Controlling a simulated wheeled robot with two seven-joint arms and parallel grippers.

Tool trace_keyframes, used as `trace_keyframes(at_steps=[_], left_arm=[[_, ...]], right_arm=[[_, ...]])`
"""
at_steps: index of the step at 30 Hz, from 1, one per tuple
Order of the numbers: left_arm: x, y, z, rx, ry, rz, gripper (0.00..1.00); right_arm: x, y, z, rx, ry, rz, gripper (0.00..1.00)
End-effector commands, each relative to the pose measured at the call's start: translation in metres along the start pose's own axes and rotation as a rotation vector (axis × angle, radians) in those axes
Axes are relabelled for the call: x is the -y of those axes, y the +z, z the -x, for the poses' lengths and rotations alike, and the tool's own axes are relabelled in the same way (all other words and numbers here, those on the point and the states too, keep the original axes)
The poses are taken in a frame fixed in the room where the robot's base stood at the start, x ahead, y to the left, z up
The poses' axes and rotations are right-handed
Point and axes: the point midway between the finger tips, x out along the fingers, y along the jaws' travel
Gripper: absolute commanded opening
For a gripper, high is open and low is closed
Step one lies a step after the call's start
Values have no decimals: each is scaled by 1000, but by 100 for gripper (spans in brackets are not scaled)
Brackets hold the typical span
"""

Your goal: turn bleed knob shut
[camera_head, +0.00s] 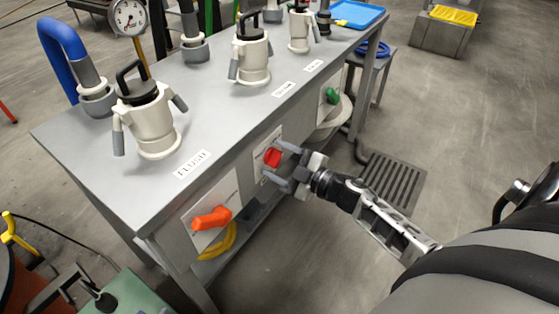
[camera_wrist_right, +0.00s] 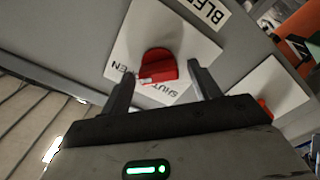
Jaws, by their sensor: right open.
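The bleed knob (camera_head: 272,157) is a red knob on a white plate on the front of the grey bench. In the right wrist view the red knob (camera_wrist_right: 158,66) sits on its plate (camera_wrist_right: 122,58), near the printed words SHUT and OPEN and a label starting BLE. My right gripper (camera_head: 279,163) is open in front of the knob, one finger to each side of it. In the wrist view the fingertips (camera_wrist_right: 164,72) flank the knob, with gaps showing; contact is not visible. My left gripper is not in view.
An orange handle (camera_head: 211,218) on another plate is nearer on the bench front; a green knob (camera_head: 332,96) is farther along. White lidded vessels (camera_head: 150,118) stand on the bench top (camera_head: 95,150). A floor grate (camera_head: 395,178) lies beyond my right arm.

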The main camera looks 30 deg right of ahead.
Motion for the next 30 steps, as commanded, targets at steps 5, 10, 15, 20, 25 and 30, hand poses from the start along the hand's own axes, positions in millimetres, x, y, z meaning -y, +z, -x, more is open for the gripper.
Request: trace_keyframes(at_steps=[5, 10, 15, 20, 25, 30], left_arm=[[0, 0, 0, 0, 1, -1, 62], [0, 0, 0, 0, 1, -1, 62], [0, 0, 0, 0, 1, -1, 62], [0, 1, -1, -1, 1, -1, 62], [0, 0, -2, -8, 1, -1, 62], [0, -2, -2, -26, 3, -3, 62]], right_arm=[[0, 0, 0, 0, 0, 0, 45], [0, 0, 0, 0, 0, 0, 17], [0, 0, 1, 0, 0, 9, 17], [1, 0, 1, 0, 0, 51, 17], [2, 1, 1, 0, -1, 147, 17], [3, 1, 1, 0, -1, 291, 17]])
